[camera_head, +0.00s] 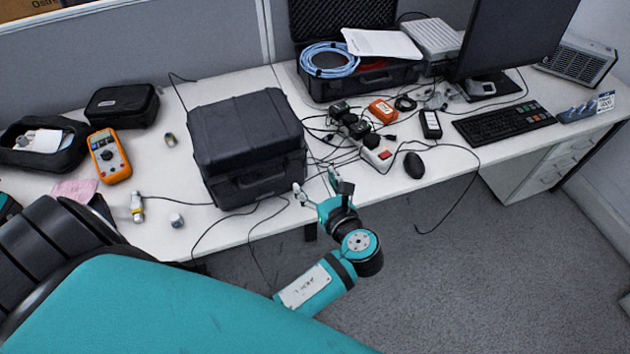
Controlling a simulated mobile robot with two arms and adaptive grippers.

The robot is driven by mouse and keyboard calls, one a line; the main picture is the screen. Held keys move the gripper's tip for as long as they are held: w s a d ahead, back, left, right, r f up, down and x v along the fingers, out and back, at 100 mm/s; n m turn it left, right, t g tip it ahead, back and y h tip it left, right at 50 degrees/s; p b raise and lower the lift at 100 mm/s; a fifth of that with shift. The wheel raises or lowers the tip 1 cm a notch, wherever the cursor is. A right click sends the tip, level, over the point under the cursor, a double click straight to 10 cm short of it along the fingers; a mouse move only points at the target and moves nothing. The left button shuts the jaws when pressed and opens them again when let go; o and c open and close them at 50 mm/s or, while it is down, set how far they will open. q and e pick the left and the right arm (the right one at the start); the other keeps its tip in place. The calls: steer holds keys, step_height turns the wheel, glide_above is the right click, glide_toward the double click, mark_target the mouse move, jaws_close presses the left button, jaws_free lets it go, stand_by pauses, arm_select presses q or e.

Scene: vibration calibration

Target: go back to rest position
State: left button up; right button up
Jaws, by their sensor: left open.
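My left gripper (315,181) is at the front edge of the white desk, just right of the closed black case. Its two fingers are spread apart and nothing shows between them. My teal and black arm reaches up to it from the bottom of the picture, over the grey floor. My right gripper is not in view.
The closed black case (246,140) stands on the desk (160,230). An orange multimeter (109,156), a small sensor (137,207) and a small metal cylinder (177,220) lie to its left. A power strip (376,157), loose cables and a mouse (414,165) lie right. Carpet (480,270) is clear.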

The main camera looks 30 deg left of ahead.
arm_select(q)
steer(key=shift+f, duration=0.15)
steer(key=s+d+f+n+g+h, duration=0.1)
steer(key=s+f+n+h, duration=0.2)
steer(key=f, duration=0.8)
steer(key=s+d+f+n+g+h+b, duration=0.15)
steer(key=s+f, duration=0.25)
steer(key=f, duration=0.7)
steer(key=s+f+n+g+h, duration=0.2)
steer(key=s+f+h, duration=0.15)
steer(key=f, duration=0.75)
steer(key=s+a+f+n+g+h, duration=0.1)
steer(key=s+f+n, duration=0.4)
steer(key=s, duration=0.4)
steer(key=s+f+n+g+h, duration=0.1)
steer(key=s+f+n, duration=0.4)
steer(key=s, duration=0.4)
steer(key=s+a+f+n+g+h+b, duration=0.1)
steer(key=s+f+n, duration=0.5)
steer(key=s, duration=0.2)
steer(key=shift+s+a+h, duration=0.3)
steer(key=shift+s+a, duration=0.05)
steer(key=shift+s, duration=0.05)
